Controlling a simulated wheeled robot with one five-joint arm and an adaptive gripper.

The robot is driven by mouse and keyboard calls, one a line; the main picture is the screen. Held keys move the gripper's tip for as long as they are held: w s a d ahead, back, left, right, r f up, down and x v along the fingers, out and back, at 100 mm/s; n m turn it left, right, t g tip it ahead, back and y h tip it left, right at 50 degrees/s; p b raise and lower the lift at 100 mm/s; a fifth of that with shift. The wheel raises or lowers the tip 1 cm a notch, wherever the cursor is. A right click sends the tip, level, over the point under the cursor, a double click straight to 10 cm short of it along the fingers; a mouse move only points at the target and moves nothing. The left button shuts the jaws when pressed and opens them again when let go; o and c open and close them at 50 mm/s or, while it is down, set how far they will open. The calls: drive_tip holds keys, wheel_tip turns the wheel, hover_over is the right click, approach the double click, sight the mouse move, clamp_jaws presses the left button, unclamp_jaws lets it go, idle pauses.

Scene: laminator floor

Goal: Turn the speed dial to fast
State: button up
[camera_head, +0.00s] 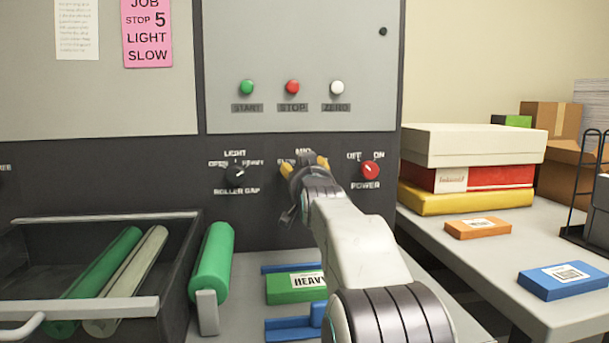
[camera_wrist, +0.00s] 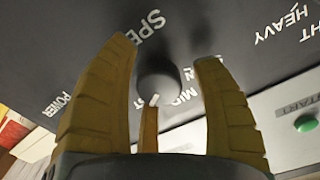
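My gripper (camera_head: 305,164) is in front of the dark lower panel, at the speed dial between the roller gap dial and the power knob. In the wrist view my gripper (camera_wrist: 165,52) has its yellow fingers spread, one on each side of the grey round speed dial (camera_wrist: 158,75). A gap shows on the right of the dial; contact on the left is unclear. A third finger partly covers the dial's lower edge. A white pointer mark shows there, near the partly hidden "MID" lettering; its exact setting is unclear. In the head view my gripper hides the dial.
The roller gap dial (camera_head: 235,175) is to the left and the red power knob (camera_head: 370,170) to the right. Green, red and white buttons sit above. A pink note (camera_head: 147,32) reads "STOP 5 LIGHT SLOW". Below are a green roller (camera_head: 212,262) and a green box (camera_head: 288,288).

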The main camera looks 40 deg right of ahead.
drive_tip(key=shift+o, duration=0.3)
drive_tip(key=shift+s, duration=0.1)
drive_tip(key=v, duration=1.1)
drive_tip(key=shift+s+a, duration=0.2)
drive_tip(key=shift+s, duration=0.15)
drive_tip(key=shift+a, duration=0.1)
